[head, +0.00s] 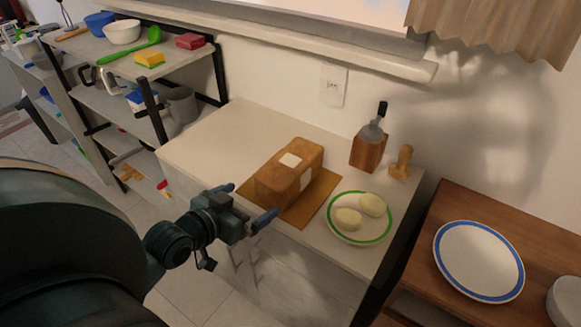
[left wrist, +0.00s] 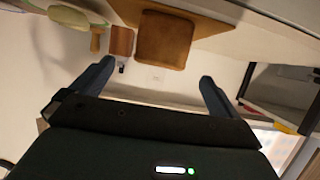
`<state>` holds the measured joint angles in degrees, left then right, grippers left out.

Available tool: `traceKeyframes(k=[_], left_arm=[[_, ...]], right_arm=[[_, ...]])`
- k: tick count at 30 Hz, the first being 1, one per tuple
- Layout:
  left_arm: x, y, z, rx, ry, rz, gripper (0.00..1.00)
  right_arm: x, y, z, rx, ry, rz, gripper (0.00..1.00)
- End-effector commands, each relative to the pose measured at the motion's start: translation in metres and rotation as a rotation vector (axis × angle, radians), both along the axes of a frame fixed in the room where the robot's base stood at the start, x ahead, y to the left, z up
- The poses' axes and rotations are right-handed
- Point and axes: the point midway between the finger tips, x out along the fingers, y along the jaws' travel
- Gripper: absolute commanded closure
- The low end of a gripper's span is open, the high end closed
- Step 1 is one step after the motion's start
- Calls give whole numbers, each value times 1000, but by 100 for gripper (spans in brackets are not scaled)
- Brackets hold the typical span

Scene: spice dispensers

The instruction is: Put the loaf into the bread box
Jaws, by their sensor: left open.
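The brown loaf (head: 283,180), with pale square patches, lies on a thin brown board (head: 318,192) on the white counter. The loaf's brown end also shows in the left wrist view (left wrist: 165,42), which looks upside down. My left gripper (head: 246,204) is open and empty at the counter's front edge, just in front of the loaf and apart from it. In the left wrist view its two fingers (left wrist: 154,78) stand wide apart with the loaf's end beyond them. I cannot make out a bread box in either view. My right gripper is not in view.
A green-rimmed plate (head: 334,229) with two pale pieces stands right of the loaf. Behind are a wooden utensil block (head: 366,152) and a wooden tool (head: 402,164). The counter's left part (head: 215,140) is clear. A wooden table (head: 441,278) with a blue-rimmed plate (head: 478,260) is at right.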

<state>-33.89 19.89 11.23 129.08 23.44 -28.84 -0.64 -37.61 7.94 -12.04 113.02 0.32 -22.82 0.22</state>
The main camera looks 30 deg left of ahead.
Motion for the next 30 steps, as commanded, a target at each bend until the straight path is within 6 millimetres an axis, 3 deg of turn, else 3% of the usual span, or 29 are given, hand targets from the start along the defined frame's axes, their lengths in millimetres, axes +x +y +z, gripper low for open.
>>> traceKeyframes(k=[3, 9, 14, 24, 30], left_arm=[[23, -2, -8, -3, -4, 1, 0], [49, -4, -20, -1, -2, 0, 0], [58, -5, -24, 0, 0, 0, 0], [100, -4, -39, 0, -1, 0, 0], [104, -5, -42, 0, -1, 0, 0]], right_arm=[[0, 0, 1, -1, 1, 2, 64], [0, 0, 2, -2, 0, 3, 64], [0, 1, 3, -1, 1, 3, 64], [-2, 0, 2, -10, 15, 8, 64], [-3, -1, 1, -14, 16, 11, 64]])
